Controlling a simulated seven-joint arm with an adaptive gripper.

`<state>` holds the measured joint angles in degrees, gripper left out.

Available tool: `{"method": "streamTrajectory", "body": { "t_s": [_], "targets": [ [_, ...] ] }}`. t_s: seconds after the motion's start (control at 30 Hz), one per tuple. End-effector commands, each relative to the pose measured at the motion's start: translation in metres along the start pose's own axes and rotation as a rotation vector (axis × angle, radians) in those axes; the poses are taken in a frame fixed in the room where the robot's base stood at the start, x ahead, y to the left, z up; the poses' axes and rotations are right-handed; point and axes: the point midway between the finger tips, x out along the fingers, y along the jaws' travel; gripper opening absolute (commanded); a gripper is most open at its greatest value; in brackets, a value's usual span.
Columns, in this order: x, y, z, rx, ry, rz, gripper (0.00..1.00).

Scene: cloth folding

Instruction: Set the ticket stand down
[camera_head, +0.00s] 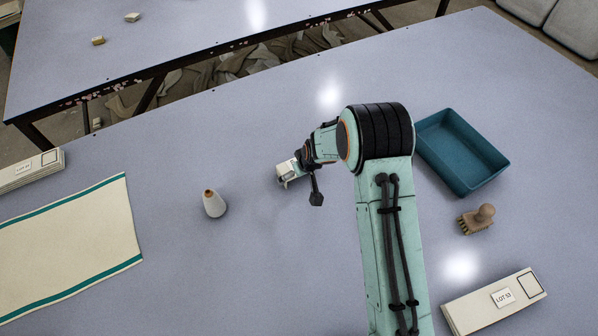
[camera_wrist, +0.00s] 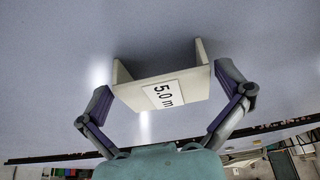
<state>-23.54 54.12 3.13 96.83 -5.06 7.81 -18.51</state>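The ticket stand is a small off-white piece with upright side walls and a "5.0 m" label; it fills the middle of the wrist view (camera_wrist: 135,91). In the head view the ticket stand (camera_head: 284,169) shows small and partly covered, at the end of my arm above or on the table. My gripper (camera_wrist: 163,76) has one finger at each side of the stand, and both pads appear to press on its edges. I cannot tell whether the stand's underside touches the table.
A grey-white cone (camera_head: 214,204) stands left of my gripper. A cream cloth with teal stripes (camera_head: 65,240) lies further left. A teal tray (camera_head: 463,190), a wooden brush (camera_head: 477,218) and a "LOT 53" block (camera_head: 495,305) are right of my arm. The table (camera_head: 245,130) around the gripper is clear.

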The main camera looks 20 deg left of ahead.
Motion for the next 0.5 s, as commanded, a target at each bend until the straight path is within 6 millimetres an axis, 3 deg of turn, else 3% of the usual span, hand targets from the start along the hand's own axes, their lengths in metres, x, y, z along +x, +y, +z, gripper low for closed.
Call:
{"method": "streamTrajectory", "body": {
  "t_s": [0.27, 0.5],
  "targets": [
    [-0.010, 0.001, -0.003, 0.000, 0.003, 0.001, 1.00],
    [-0.062, 0.001, -0.003, 0.000, 0.005, 0.002, 1.00]
  ]
}}
